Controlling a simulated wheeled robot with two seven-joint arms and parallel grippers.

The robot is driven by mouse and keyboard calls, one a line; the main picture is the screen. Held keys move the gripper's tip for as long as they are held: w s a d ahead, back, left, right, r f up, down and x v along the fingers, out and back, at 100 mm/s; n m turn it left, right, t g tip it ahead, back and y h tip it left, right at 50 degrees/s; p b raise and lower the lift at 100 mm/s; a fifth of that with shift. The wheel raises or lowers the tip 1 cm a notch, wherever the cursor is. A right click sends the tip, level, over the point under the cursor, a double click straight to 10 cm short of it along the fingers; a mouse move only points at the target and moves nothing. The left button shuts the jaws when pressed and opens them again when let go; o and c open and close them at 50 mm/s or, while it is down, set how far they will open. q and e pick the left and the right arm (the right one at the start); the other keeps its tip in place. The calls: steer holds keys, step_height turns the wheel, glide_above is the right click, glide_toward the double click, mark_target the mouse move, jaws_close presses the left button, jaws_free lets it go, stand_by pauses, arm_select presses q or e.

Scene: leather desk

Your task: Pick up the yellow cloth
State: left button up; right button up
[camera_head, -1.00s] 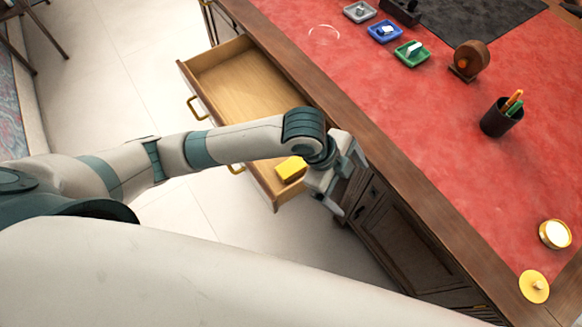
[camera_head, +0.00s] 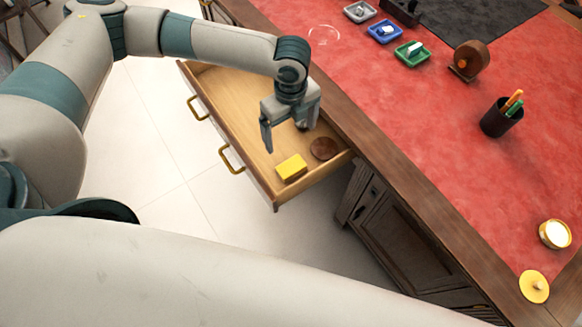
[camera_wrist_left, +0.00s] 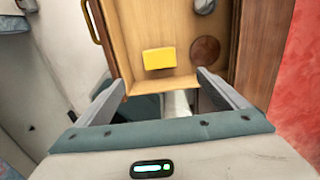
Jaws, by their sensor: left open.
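The yellow cloth (camera_head: 291,167) is a small folded block lying flat on the floor of the open wooden drawer (camera_head: 246,146), near its front right corner. It also shows in the left wrist view (camera_wrist_left: 159,58), ahead of the fingers. My left gripper (camera_head: 288,130) is open and empty, over the drawer with its fingers pointing down. In the head view it appears just above the cloth, apart from it. In the left wrist view the cloth lies between the lines of the two fingers (camera_wrist_left: 158,82). My right gripper is not in view.
A round brown disc (camera_head: 324,148) lies in the drawer right of the cloth. A grey object (camera_wrist_left: 204,6) is partly seen in the drawer in the wrist view. The desk edge (camera_head: 385,155) rises right of the drawer. Brass handles (camera_head: 231,160) stick out from its front.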

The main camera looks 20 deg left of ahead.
arm_select(q)
steer(key=shift+f, duration=0.15)
steer(key=p, duration=0.3)
glide_above(291, 167)
steer(key=f, duration=1.2)
steer(key=shift+w+a, duration=0.1)
steer(key=shift+w, duration=0.15)
steer(key=shift+f, duration=0.1)
steer(key=shift+f+p, duration=0.3)
steer(key=f+p, duration=0.1)
steer(key=f, duration=0.2)
steer(key=shift+s, duration=0.2)
steer(key=shift+f, duration=0.7)
steer(key=c, duration=1.1)
steer(key=shift+c, duration=0.2)
